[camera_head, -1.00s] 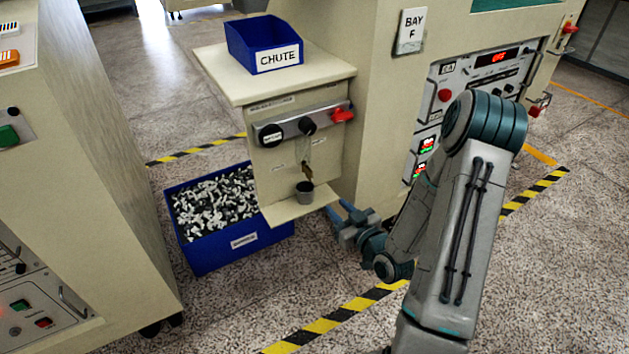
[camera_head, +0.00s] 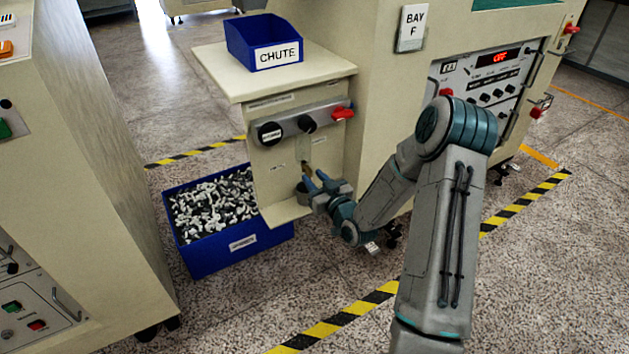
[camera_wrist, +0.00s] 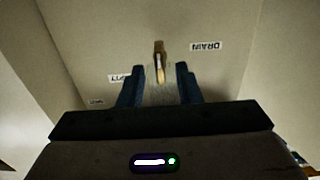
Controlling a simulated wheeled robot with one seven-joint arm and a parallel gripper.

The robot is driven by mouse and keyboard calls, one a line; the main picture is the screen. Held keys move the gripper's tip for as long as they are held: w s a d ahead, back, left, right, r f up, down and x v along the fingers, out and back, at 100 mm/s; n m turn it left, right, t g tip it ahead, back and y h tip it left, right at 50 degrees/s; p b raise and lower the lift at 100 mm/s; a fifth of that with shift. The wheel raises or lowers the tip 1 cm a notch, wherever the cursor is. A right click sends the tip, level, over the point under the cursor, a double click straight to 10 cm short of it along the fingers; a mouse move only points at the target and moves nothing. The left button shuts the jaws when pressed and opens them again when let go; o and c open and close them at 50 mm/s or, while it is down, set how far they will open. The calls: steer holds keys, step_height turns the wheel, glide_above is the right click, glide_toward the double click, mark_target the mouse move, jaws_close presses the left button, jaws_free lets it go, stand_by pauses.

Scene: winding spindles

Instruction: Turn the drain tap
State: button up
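The drain tap (camera_head: 307,168) is a small brass piece low on the cream panel (camera_head: 270,178) under the shelf, partly hidden by my gripper in the head view. In the wrist view the brass tap (camera_wrist: 159,62) points between my fingers, beside an upside-down DRAIN label (camera_wrist: 207,46). My gripper (camera_head: 313,180) is open, its blue fingers close to the panel at the tap. In the wrist view my gripper (camera_wrist: 160,82) has one finger on each side of the tap, with gaps showing.
Above the tap is a grey bar with black knobs (camera_head: 307,123) and a red handle (camera_head: 342,114). A blue CHUTE bin (camera_head: 250,35) stands on the shelf top. A blue crate of small parts (camera_head: 195,250) is on the floor to the left. Open floor lies in front.

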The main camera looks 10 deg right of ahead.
steer(key=shift+w+a, duration=0.15)
steer(key=shift+w, duration=0.2)
jaws_close()
steer(key=shift+d+f+m+p, duration=0.15)
steer(key=shift+m+p, duration=0.9)
steer(key=shift+m, duration=3.45)
steer(key=shift+d+f+m+p, duration=0.1)
steer(key=shift+m+p, duration=0.95)
steer(key=shift+m, duration=3.45)
